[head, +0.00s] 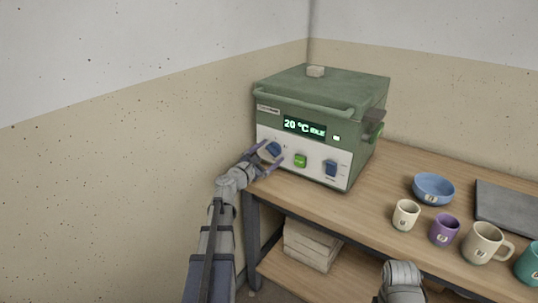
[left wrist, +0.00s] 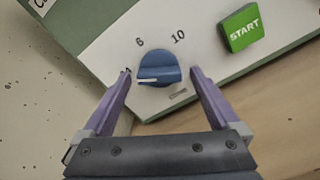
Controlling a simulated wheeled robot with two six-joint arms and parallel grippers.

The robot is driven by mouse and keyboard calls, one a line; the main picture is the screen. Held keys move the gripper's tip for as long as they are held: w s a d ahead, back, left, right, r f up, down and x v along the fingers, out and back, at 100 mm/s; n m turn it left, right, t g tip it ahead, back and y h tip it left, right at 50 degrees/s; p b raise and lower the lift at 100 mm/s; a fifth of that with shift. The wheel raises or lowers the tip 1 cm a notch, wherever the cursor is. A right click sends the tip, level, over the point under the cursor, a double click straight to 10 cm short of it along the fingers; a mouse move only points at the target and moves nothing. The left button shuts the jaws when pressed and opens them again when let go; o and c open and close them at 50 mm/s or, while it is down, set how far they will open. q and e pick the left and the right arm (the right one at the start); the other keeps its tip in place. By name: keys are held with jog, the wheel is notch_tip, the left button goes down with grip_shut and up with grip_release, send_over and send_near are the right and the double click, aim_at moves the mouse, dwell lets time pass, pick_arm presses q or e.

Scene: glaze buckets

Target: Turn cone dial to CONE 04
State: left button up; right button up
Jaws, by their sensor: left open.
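The green kiln box (head: 325,90) stands on the table with a white front panel and a lit display (head: 304,127) reading 20 °C and what looks like IDLE. A blue dial (head: 273,148) is at the panel's left. In the left wrist view the dial (left wrist: 158,66) has marks 6 and 10 above it; a mark at its left is partly hidden by a fingertip. The dial's white line points left, towards that mark. My left gripper (left wrist: 161,74) is open, one purple finger on each side of the dial; I cannot tell if they touch it. My right gripper's fingers are not visible.
The green START button (head: 300,160) and a second blue control (head: 331,169) are right of the dial. A blue bowl (head: 433,188), cream cup (head: 405,214), purple cup (head: 445,230) and other mugs stand on the table's right. A wall is close on the left.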

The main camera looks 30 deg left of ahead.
pick_arm(q)
jog(key=shift+s, duration=0.1)
jog(key=s, duration=0.7)
jog(key=shift+s+a, duration=0.3)
jog(key=shift+w+d+r, duration=0.1)
jog(key=shift+d, duration=0.25)
jog(key=d+m+g+h+p, duration=0.2)
jog(key=d+m, duration=0.1)
jog(key=d, duration=0.3)
jog(key=d+m+g+h+p, duration=0.1)
jog(key=d+m+g+p, duration=0.1)
jog(key=d, duration=0.5)
jog(key=d+m+g+h+p, duration=0.2)
jog(key=d+m+p, duration=0.2)
jog(key=d+m, duration=0.2)
jog(key=shift+w+d+r+h, duration=0.25)
jog(key=shift+d+r+h, duration=0.05)
jog(key=shift+d, duration=0.05)
jog(key=s+d+m+g+y+p, duration=0.3)
jog(key=s+d+m+g+p, duration=0.7)
jog(key=s+d+m+p, duration=0.6)
jog(key=s+d+r+m+g+y+p, duration=0.1)
jog(key=s+r+m+g+y+p, duration=0.1)
jog(key=s+m+y, duration=0.3)
jog(key=shift+d+r+m+y, duration=0.3)
jog(key=shift+r+m, duration=0.2)
jog(key=shift+r, duration=0.1)
